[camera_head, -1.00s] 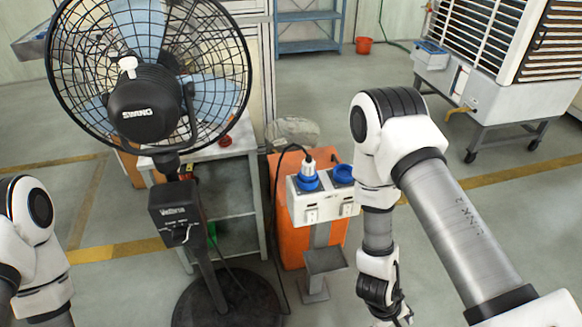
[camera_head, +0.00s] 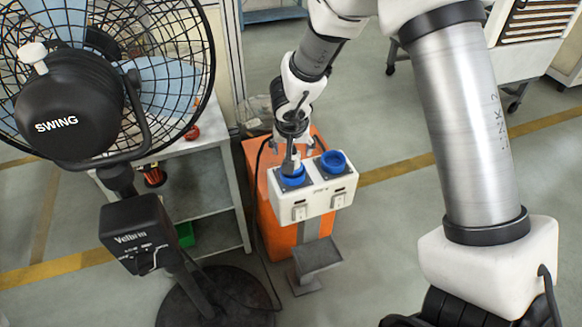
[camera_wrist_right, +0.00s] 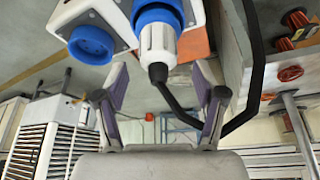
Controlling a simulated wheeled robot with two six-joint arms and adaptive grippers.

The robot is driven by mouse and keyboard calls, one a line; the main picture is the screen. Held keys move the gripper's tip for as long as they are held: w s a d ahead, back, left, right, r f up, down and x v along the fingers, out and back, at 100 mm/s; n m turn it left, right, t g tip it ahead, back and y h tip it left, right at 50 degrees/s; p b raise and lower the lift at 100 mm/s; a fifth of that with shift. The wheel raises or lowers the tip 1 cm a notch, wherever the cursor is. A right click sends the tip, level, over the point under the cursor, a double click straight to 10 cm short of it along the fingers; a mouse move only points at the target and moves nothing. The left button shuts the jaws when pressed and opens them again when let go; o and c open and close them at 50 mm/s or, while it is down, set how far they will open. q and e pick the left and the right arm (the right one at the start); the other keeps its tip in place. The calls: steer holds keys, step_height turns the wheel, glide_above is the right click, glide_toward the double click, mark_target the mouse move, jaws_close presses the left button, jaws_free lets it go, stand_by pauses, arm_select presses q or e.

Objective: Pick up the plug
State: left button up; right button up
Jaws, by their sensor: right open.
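The plug (camera_head: 291,165) sits upright in the left blue socket of the white socket box (camera_head: 318,202). In the right wrist view the plug's white and grey body (camera_wrist_right: 158,47) shows with a black cable curving away from it. My right gripper (camera_head: 290,148) is just above the plug in the head view and partly hides it. In the wrist view my right gripper (camera_wrist_right: 162,74) is open, its two fingers apart on either side of the plug's cable end, not closed on it. My left gripper is out of view.
The right blue socket (camera_head: 333,161) is empty. The box is mounted in front of an orange case (camera_head: 283,238). A large black fan (camera_head: 62,105) stands to the left, before a metal shelf (camera_head: 205,187). The cable hangs between shelf and case.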

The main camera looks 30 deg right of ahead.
mark_target(293, 155)
steer(key=b+x, duration=0.1)
steer(key=x, duration=0.2)
steer(key=shift+s+f+b, duration=0.15)
steer(key=shift+f+b, duration=0.1)
steer(key=shift+b, duration=0.15)
steer(key=shift+f, duration=0.1)
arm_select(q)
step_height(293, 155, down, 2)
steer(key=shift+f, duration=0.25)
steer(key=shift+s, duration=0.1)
arm_select(e)
steer(key=c, duration=1.3)
steer(key=shift+r+p, duration=0.6)
step_height(293, 155, up, 3)
steer(key=shift+r+p, duration=0.1)
steer(key=shift+p, duration=1.15)
arm_select(q)
steer(key=b, duration=0.3)
steer(key=shift+b, duration=0.3)
arm_select(e)
steer(key=s+a, duration=0.7)
steer(key=s, duration=0.6)
steer(key=shift+s+a+r, duration=0.25)
steer(key=shift+s+r, duration=0.1)
steer(key=shift+r, duration=0.05)
